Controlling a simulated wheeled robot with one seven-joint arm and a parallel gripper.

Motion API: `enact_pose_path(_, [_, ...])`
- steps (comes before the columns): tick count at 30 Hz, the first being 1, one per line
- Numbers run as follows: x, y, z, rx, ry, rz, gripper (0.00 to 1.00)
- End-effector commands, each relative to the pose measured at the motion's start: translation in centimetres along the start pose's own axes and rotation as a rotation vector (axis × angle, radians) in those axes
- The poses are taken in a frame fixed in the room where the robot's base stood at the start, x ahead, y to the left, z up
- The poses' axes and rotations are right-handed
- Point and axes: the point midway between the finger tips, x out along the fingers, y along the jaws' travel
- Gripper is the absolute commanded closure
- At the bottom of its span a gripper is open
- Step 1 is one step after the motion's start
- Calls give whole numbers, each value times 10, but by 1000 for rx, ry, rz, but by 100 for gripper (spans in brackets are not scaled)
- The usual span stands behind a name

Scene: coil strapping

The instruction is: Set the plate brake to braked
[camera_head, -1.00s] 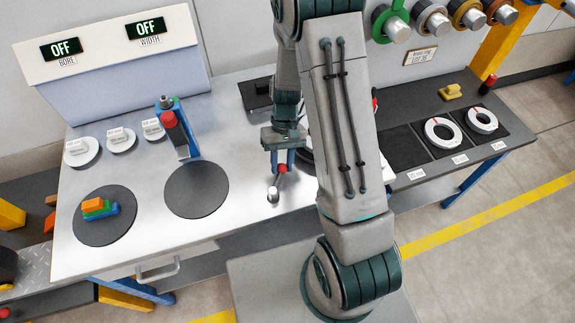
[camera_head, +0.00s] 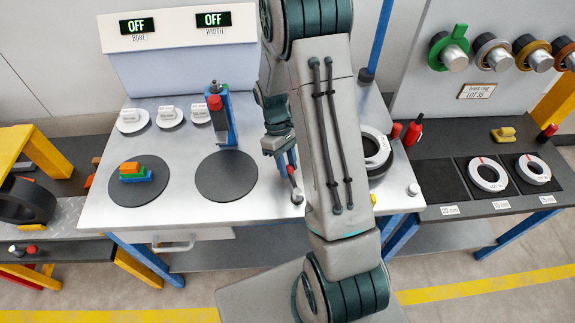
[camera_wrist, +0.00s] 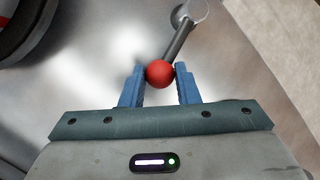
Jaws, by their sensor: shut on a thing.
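The plate brake is a short lever with a red ball knob (camera_wrist: 160,74) and a grey rod (camera_wrist: 180,42) running to a round metal hub (camera_wrist: 186,15). In the head view its hub (camera_head: 297,197) is near the bench's front edge, right of the dark round plate (camera_head: 226,177). The lever leans up and slightly left from the hub. My gripper (camera_head: 288,165) is shut on the red knob, with its blue fingers (camera_wrist: 160,87) on either side of it. No braked mark is readable.
A red-topped blue post (camera_head: 222,118) stands behind the plate. Coloured blocks (camera_head: 135,173) lie on a left disc. A dark coil with a white ring (camera_head: 376,150) is partly hidden by my arm. The side table (camera_head: 475,210) at right holds white rings.

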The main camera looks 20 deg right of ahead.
Motion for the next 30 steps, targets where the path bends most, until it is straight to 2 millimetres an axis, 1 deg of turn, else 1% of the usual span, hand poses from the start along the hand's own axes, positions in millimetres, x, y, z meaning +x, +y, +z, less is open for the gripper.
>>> enact_pose_path(3, [0,-3,-1,-52,-16,22,100])
enact_pose_path(9, [0,-8,-3,-103,-28,43,100])
enact_pose_path(24, [-1,-10,-5,-122,-30,51,100])
enact_pose_path(25, [-1,-10,-5,-122,-30,51,69])
enact_pose_path(27, [-1,-10,-5,-122,-30,51,50])
enact_pose_path(30, [-1,-10,-5,-121,-29,51,50])
